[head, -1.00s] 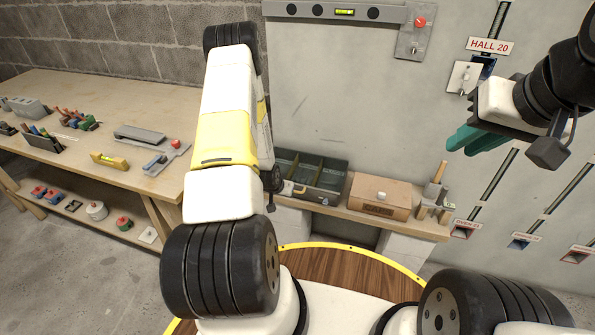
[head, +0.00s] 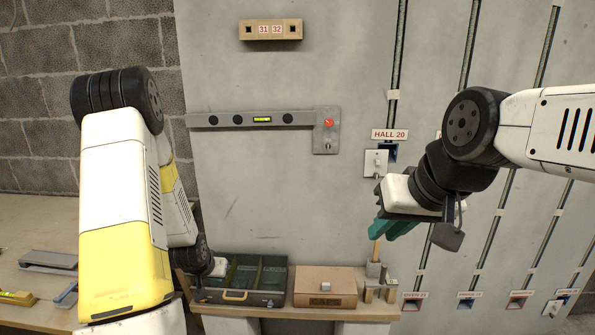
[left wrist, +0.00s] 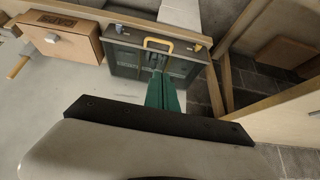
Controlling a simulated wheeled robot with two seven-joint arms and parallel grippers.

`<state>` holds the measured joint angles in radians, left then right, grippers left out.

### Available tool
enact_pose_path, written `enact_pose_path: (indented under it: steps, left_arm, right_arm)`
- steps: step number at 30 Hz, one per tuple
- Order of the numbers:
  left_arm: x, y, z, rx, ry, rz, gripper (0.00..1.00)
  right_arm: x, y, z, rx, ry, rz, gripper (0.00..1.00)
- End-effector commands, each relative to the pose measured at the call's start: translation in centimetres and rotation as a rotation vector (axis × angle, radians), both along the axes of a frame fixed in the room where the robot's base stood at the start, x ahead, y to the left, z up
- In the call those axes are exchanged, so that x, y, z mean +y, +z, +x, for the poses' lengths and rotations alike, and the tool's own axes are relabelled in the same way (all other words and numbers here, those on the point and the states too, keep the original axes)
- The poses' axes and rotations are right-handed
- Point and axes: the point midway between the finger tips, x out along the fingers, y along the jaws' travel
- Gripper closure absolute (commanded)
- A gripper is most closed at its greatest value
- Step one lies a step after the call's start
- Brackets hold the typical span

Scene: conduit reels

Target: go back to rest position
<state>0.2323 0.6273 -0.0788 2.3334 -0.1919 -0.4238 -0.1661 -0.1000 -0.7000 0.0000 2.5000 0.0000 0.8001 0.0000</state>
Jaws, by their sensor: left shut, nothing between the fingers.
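My left gripper shows in the left wrist view (left wrist: 163,92). Its green fingers are together with nothing between them, in front of the dark open toolbox. My right gripper (head: 393,229) is in front of the wall panel, right of centre, with teal fingers pointing down-left. Its fingers overlap in this view, so I cannot tell their gap. I see nothing held in it.
Below the panel (head: 250,190), a shelf holds the toolbox (head: 248,285), a wooden box (head: 325,287) and a hammer in a stand (head: 375,262). Conduit runs and a HALL 20 sign (head: 390,135) are near my right arm. A workbench (head: 30,225) stands at the left.

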Motion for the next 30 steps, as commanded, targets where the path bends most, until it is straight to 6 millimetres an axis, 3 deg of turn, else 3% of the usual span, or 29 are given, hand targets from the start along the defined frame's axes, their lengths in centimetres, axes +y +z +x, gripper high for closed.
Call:
enact_pose_path:
  steps: [1, 7, 11, 15, 22, 27, 30]
  left_arm:
    - [-0.5, 3.2, 0.4, -0.012, -0.001, 0.0, 1.0]
    - [-2.7, 12.9, -1.2, -0.006, 0.002, -0.022, 1.0]
    - [-4.4, 18.7, -3.6, -0.003, -0.001, -0.044, 1.0]
    - [-6.4, 24.1, -7.3, 0.001, -0.01, -0.072, 1.0]
    - [-9.2, 30.7, -15.2, 0.011, -0.036, -0.126, 1.0]
    - [-10.5, 33.0, -20.4, 0.024, -0.059, -0.155, 1.0]
    - [-10.9, 33.5, -22.2, 0.03, -0.067, -0.164, 1.0]
  right_arm:
    - [0.0, 0.0, 0.0, 0.0, 0.0, 0.0, 0.81]
    - [0.0, 0.0, 0.0, 0.0, 0.0, 0.0, 0.81]
    - [0.0, 0.0, 0.0, 0.0, 0.0, 0.0, 0.81]
    - [0.0, 0.0, 0.0, 0.0, 0.0, 0.0, 0.81]
    - [0.0, 0.0, 0.0, 0.0, 0.0, 0.0, 0.81]
    - [0.0, 0.0, 0.0, 0.0, 0.0, 0.0, 0.81]
    - [0.0, 0.0, 0.0, 0.0, 0.0, 0.0, 0.81]
